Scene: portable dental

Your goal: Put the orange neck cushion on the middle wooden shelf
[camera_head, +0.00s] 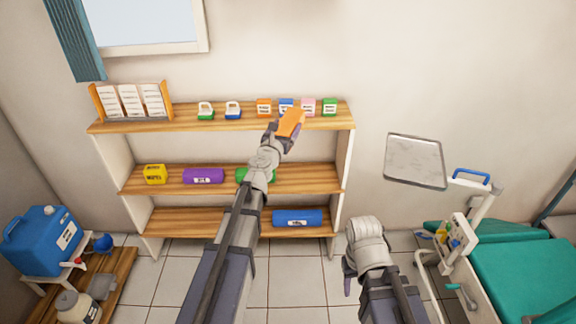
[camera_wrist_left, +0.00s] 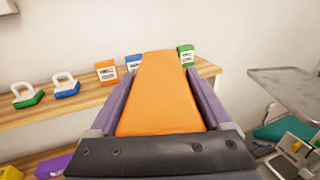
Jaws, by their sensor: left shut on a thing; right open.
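The orange neck cushion (camera_head: 291,123) is held in my left gripper (camera_head: 281,132), in front of the top shelf's right part. In the left wrist view the cushion (camera_wrist_left: 162,95) fills the space between the two fingers. The middle wooden shelf (camera_head: 316,180) is below it and carries a yellow box (camera_head: 155,174), a purple cushion (camera_head: 203,176) and a green cushion (camera_head: 242,175) partly hidden by my left arm. My right gripper (camera_head: 348,277) is low on the right, away from the shelves; its fingers are mostly hidden behind its wrist.
The top shelf (camera_head: 180,125) holds a card rack (camera_head: 132,102), two small handled items and several small boxes. A blue cushion (camera_head: 297,217) lies on the bottom shelf. The middle shelf's right end looks clear. A metal tray (camera_head: 415,161) and green dental chair (camera_head: 520,275) stand right.

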